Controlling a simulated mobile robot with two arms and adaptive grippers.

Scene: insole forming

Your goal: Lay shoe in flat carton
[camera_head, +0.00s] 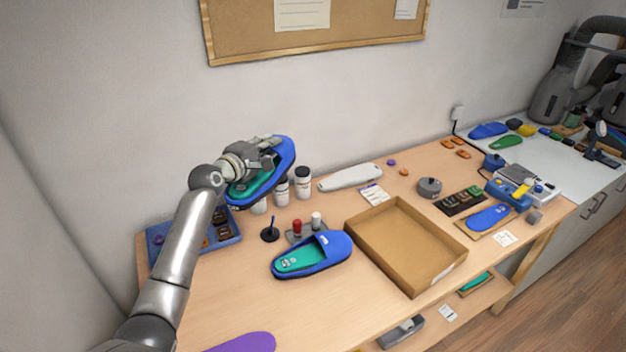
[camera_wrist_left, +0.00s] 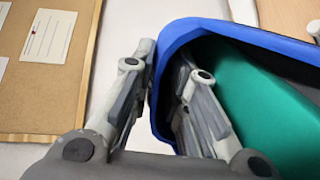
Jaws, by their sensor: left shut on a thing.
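My left gripper (camera_head: 262,158) is shut on the rim of a blue shoe (camera_head: 284,160) with a green insole, held up above the back left of the table. In the left wrist view one finger of the gripper (camera_wrist_left: 160,95) is outside the blue shoe's rim (camera_wrist_left: 240,30) and the other is inside, beside the green insole (camera_wrist_left: 260,110). A second blue shoe (camera_head: 338,246) with a green insole lies on the table. The flat carton (camera_head: 400,240) is open and empty, right of that second shoe. My right gripper is not in view.
White bottles with dark caps (camera_head: 303,183) stand behind the carton's left side. A blue tray (camera_head: 232,238) is at the left, and a small stand with red and white knobs (camera_head: 298,230) is behind the lying shoe. A purple sheet (camera_head: 245,343) lies at the front edge.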

